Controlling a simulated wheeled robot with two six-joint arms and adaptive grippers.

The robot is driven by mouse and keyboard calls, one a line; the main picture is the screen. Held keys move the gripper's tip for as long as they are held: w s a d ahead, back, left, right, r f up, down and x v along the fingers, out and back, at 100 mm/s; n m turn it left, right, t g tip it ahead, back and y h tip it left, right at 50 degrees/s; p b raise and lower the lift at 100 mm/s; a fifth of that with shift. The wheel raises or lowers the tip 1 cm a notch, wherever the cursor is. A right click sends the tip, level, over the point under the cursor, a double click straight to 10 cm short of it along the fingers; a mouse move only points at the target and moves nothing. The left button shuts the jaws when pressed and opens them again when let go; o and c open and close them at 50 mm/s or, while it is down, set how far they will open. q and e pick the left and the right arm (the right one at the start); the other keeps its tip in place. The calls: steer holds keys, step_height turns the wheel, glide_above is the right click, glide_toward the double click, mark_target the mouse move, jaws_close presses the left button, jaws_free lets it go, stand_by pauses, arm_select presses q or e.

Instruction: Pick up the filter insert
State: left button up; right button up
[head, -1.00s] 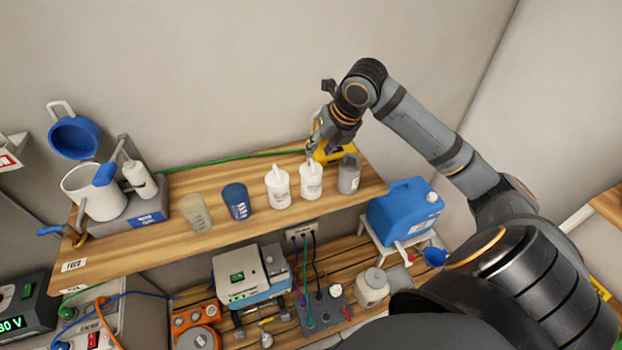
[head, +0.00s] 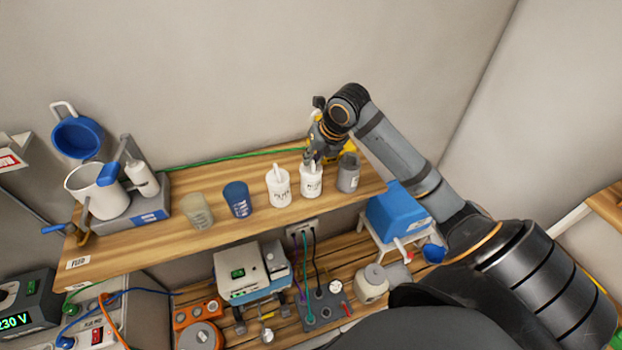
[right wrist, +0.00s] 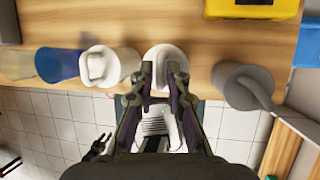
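Two white cylinders with upright tabs stand side by side on the upper wooden shelf; their labels are too small to read, so I cannot tell for sure which is the filter insert. My right gripper (head: 312,158) is over the right white cylinder (head: 311,184) and hides its tab. In the right wrist view, the two fingertips (right wrist: 161,78) are apart, one on each side of the top of that white cylinder (right wrist: 164,52). Contact is not clear. The other white cylinder (head: 278,187) is just left. My left gripper is not in view.
A grey jug (head: 349,173) stands close to the right of my gripper, with a yellow case (right wrist: 252,8) behind. A blue cup (head: 238,199) and a translucent cup (head: 197,211) stand left. A blue canister (head: 396,207) is below my right arm.

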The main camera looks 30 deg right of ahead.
jaws_close()
steer(key=shift+r, duration=0.1)
